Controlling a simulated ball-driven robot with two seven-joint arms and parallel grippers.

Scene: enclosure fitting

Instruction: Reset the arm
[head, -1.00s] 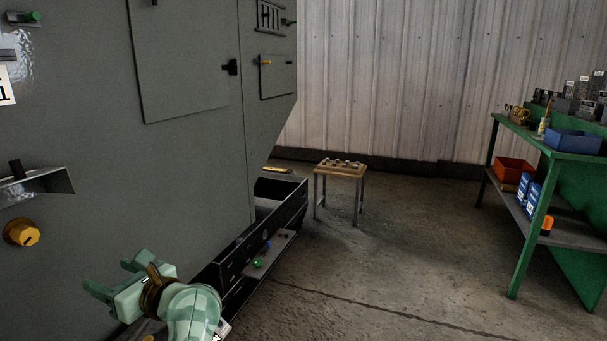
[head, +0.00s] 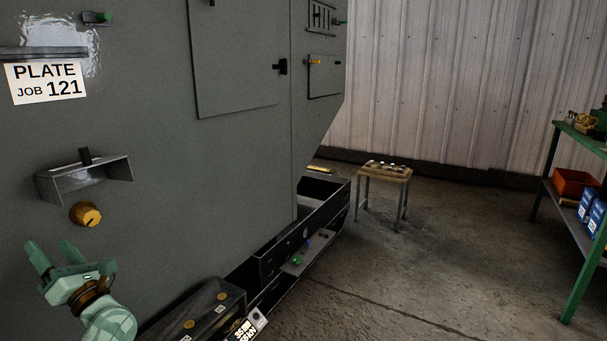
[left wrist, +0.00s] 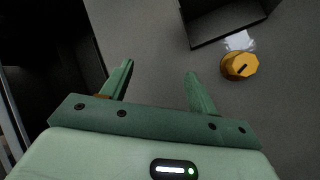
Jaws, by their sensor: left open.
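My left gripper (head: 58,258) is pale green, open and empty, at the lower left of the head view, in front of the grey enclosure (head: 150,180). In the left wrist view its two fingers (left wrist: 158,85) stand apart with nothing between them. An orange knob (head: 85,214) is on the enclosure face above and to the right of the fingers. The knob also shows beyond the fingers at the right in the left wrist view (left wrist: 239,66). My right gripper is not in view.
A grey bracket (head: 85,180) juts out above the knob. A dark case (head: 200,312) and an open drawer unit (head: 300,235) stand low along the enclosure. A small table (head: 385,173) and a green shelf (head: 565,200) stand farther right. The floor between is clear.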

